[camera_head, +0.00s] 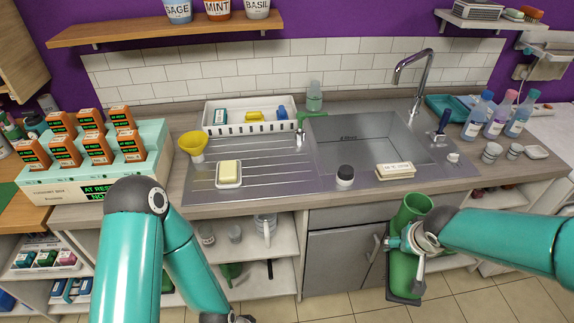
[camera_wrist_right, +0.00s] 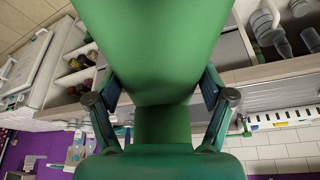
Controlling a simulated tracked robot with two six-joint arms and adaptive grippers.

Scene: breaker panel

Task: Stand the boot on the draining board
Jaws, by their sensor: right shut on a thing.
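The green boot (camera_head: 412,206) hangs in front of the counter at the right, below the worktop edge, roughly upright with its open top up and dark sole low. My right gripper (camera_head: 408,240) is shut around the boot's shaft. In the right wrist view the boot (camera_wrist_right: 160,35) fills the middle, with the fingers of the right gripper (camera_wrist_right: 160,88) on either side. The ridged steel draining board (camera_head: 270,159) lies left of the sink basin, up and to the left of the boot.
A white dish with a yellow sponge (camera_head: 229,173) and a yellow funnel (camera_head: 194,145) sit at the board's left. A white rack (camera_head: 235,128) stands behind it. A dark-capped jar (camera_head: 345,176) and a cream block (camera_head: 395,170) stand along the sink's front edge. The board's middle is clear.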

